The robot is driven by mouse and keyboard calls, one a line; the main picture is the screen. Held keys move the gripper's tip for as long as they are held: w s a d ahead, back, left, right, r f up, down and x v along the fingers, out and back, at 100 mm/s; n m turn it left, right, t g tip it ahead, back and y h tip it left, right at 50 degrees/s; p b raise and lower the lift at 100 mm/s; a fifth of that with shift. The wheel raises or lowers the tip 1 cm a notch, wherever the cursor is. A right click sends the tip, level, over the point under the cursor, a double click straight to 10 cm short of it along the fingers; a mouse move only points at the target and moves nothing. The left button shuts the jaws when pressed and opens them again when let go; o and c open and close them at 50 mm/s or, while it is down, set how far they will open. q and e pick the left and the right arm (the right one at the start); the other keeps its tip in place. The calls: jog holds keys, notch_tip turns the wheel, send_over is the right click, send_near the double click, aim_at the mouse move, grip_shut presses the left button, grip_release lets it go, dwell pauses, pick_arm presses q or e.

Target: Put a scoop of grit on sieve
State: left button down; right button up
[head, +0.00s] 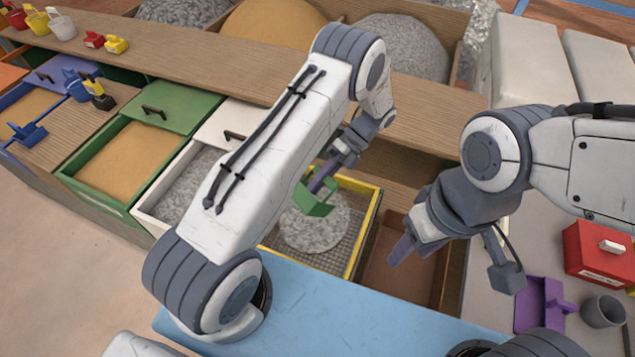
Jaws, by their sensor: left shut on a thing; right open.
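The sieve (374,215) has a yellow frame and a wire mesh, and sits in the middle of the bench. A grey mound of grit (318,232) lies on its mesh. My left gripper (322,180) is shut on a green scoop (314,203) and holds it above the sieve. The scoop looks tilted, and I cannot see whether anything is in it. More grey grit (186,190) fills the white drawer to the left, partly hidden by my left arm. My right gripper (403,247) is open and empty, right of the sieve above a brown open compartment.
A green drawer (131,150) of tan sand stands left of the white one. Bins of grey and tan material line the back. A purple scoop (532,300), a grey cup (603,311) and a red box (597,252) are at the right. A blue strip (330,310) runs along the front.

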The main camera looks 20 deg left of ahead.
pick_arm(q)
notch_tip(320, 180, up, 5)
jog(key=t+h+p, duration=0.3)
jog(key=t+p, duration=0.1)
jog(key=p, duration=0.1)
jog(key=t+h+p, duration=0.2)
jog(key=t+p, duration=0.3)
jog(key=p, duration=0.1)
jog(key=shift+r+h, duration=0.15)
jog(key=shift+h, duration=0.25)
